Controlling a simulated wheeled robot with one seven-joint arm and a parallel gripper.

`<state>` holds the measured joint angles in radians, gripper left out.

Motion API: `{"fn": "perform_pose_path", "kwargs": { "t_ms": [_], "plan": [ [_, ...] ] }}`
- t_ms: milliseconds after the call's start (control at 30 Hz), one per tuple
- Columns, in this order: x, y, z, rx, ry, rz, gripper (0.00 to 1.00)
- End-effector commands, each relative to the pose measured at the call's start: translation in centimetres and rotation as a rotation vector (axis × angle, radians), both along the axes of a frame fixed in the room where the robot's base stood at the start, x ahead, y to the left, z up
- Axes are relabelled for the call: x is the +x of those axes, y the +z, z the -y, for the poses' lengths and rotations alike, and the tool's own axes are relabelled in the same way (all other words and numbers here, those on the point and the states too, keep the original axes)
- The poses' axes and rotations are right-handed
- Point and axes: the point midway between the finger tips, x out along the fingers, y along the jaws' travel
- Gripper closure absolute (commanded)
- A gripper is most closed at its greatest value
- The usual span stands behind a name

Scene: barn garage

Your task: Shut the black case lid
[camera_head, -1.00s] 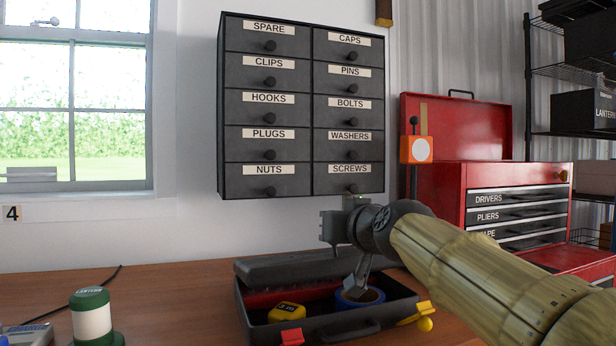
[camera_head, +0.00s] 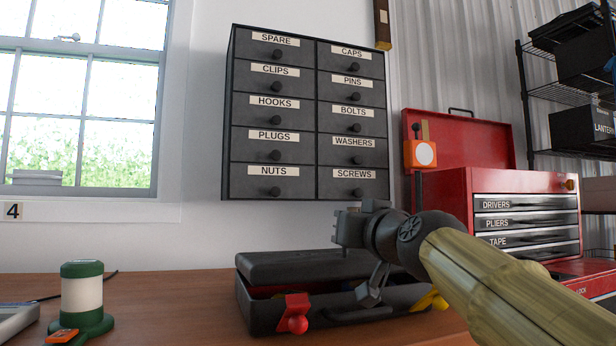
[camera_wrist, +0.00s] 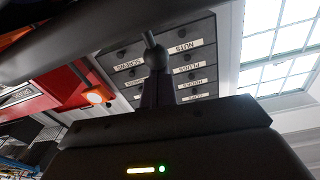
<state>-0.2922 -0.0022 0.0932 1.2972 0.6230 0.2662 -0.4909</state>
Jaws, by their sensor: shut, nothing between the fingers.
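The black case (camera_head: 262,312) stands on the wooden bench, with a red latch (camera_head: 293,313) and a yellow latch (camera_head: 431,300) at its front. Its black lid (camera_head: 300,266) is at the back and partly open; a narrow strip of red interior shows under its front edge. The contents are mostly hidden. My gripper (camera_head: 368,297) is shut and empty, pointing down at the case's front right part, in front of the lid. Whether it touches the case is unclear. In the wrist view the shut fingers (camera_wrist: 153,62) stand before a dark, blurred bar (camera_wrist: 90,35) that I cannot identify for sure.
A green and white lantern (camera_head: 82,300) stands on the bench (camera_head: 180,305) at the left. A red toolbox (camera_head: 450,200) with labelled drawers stands at the right. A black drawer cabinet (camera_head: 305,120) hangs on the wall above. Bench between lantern and case is clear.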

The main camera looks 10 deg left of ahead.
Motion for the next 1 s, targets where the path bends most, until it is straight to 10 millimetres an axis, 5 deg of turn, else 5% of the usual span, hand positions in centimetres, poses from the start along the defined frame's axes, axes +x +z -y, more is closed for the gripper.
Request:
{"fn": "perform_pose_path", "kwargs": {
  "t_ms": [1000],
  "plan": [
    [-0.7, -2.5, 0.4, -0.002, 0.004, -0.004, 1.00]
  ]
}}
